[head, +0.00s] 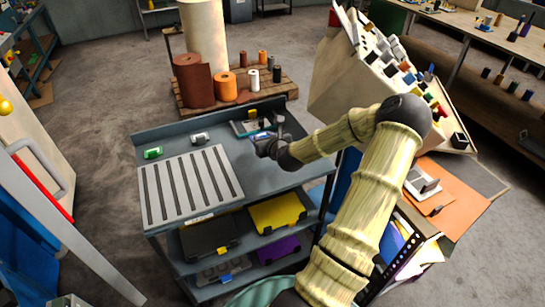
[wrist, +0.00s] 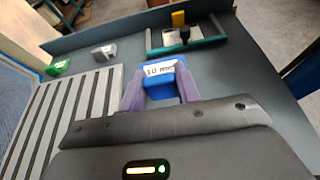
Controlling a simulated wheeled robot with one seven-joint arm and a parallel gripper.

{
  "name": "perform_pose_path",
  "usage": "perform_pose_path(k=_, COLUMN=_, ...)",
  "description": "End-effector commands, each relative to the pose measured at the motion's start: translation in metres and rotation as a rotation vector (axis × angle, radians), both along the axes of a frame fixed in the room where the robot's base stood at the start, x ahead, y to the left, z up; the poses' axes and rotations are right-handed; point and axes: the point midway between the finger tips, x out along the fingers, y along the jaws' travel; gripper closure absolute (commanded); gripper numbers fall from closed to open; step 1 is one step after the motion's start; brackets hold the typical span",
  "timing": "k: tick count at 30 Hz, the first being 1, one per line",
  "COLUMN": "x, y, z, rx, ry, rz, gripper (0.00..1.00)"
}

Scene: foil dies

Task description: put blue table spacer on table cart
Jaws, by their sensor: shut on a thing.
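The blue table spacer (wrist: 168,80) is a small block with a white label that seems to read "10 mm". In the wrist view it sits between the two purple fingers of my gripper (wrist: 160,92), which is shut on it. In the head view my gripper (head: 262,140) is over the back right part of the table cart (head: 290,172), and the spacer shows only as a small blue bit. The cart has a blue-grey top with a raised back edge. I cannot tell whether the spacer touches the cart top.
A slotted grey plate (head: 190,185) covers the cart top's left. Green (head: 153,153) and grey (head: 200,139) blocks lie behind it. A framed fixture with a yellow part (wrist: 180,32) stands just beyond my gripper. The cart top's right side is bare. A sloped rack (head: 350,85) stands right.

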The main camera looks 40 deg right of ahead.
Motion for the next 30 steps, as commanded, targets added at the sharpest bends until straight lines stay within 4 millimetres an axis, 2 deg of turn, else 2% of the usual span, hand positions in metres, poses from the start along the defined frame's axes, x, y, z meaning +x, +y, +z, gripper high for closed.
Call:
perform_pose_path(k=6, x=0.0, y=0.001, z=-0.04, rx=0.004, ry=0.002, rz=0.001, gripper=0.91)
perform_pose_path(k=9, x=0.0, y=0.001, z=-0.052, rx=0.003, ry=0.001, rz=0.001, gripper=0.91)
perform_pose_path(k=20, x=0.0, y=0.0, z=-0.057, rx=0.001, ry=0.0, rz=0.001, gripper=0.91)
perform_pose_path(k=27, x=0.0, y=0.001, z=-0.086, rx=0.003, ry=0.001, rz=0.001, gripper=0.91)
perform_pose_path(k=30, x=0.0, y=0.001, z=-0.093, rx=0.002, ry=0.001, rz=0.001, gripper=0.91)
